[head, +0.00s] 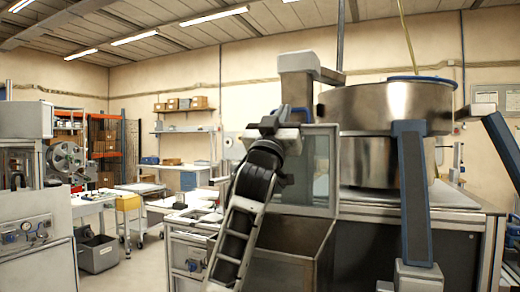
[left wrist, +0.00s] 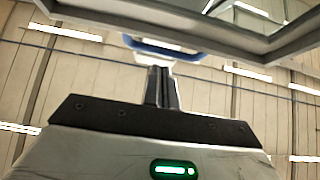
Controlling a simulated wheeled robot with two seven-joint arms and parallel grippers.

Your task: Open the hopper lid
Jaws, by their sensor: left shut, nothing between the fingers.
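In the left wrist view a glass panel in a grey frame (left wrist: 262,45), apparently the hopper lid, fills the upper edge. A blue and white handle (left wrist: 165,46) sits along its near edge. My left gripper (left wrist: 161,72) is shut and empty, its fingertips close to the handle; I cannot tell whether they touch. In the head view my left gripper (head: 270,123) is near the top left edge of a framed clear panel (head: 322,165) above the steel hopper bin (head: 305,248). The arm hides part of the hopper. How far the lid is raised is unclear. My right gripper is out of view.
A large steel bowl (head: 385,108) with a blue piece on its rim stands on a machine bench right of the hopper. A grey post (head: 297,90) rises behind my left gripper.

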